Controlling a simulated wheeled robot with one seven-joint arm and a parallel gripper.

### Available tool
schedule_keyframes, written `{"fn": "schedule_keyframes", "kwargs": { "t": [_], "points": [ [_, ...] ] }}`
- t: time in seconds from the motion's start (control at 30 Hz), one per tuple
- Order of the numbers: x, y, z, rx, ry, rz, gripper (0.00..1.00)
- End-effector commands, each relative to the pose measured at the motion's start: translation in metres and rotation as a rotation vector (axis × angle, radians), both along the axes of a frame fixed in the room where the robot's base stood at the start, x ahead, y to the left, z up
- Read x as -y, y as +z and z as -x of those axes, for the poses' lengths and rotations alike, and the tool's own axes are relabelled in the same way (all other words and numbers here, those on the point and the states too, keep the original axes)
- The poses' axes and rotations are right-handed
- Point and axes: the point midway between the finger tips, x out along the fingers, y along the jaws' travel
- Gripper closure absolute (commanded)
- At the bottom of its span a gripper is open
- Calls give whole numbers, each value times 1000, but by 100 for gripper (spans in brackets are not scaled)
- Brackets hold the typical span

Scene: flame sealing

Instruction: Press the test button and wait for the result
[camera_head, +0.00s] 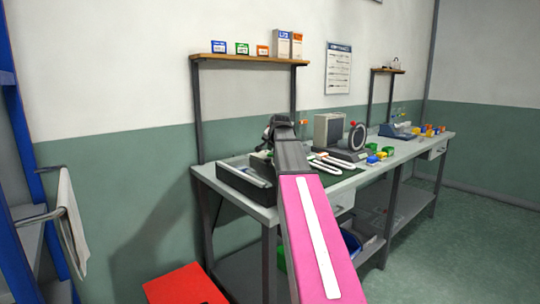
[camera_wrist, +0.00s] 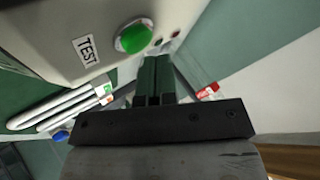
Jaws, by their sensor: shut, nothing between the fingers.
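In the wrist view a round green button (camera_wrist: 133,38) sits on a pale grey panel (camera_wrist: 45,25) beside a label reading TEST (camera_wrist: 85,50). The button stands out from the panel. My gripper (camera_wrist: 154,62) is shut and empty, its dark fingertips just below and right of the button in the picture. I cannot tell whether they touch it. Small reddish dots, perhaps lamps (camera_wrist: 175,34), sit on the panel right of the button; none is clearly lit. In the head view my arm reaches over the workbench (camera_head: 350,181) and hides the fingertips and button.
White rod-like items (camera_wrist: 62,105) lie beside the panel in the wrist view. On the bench stand a dark tray-like unit (camera_head: 243,184), a grey device with a round ring (camera_head: 330,130) and several coloured blocks (camera_head: 388,151). A shelf (camera_head: 245,58) with small boxes is above. A red box (camera_head: 185,287) is on the floor.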

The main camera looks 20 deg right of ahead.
Motion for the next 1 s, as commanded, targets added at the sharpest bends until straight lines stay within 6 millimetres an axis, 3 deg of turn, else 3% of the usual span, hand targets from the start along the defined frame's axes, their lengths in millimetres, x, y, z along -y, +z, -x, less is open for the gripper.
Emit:
{"fn": "schedule_keyframes", "kwargs": {
  "t": [1.0],
  "points": [
    [0,-9,0,-1,1,-1,100]
  ]
}}
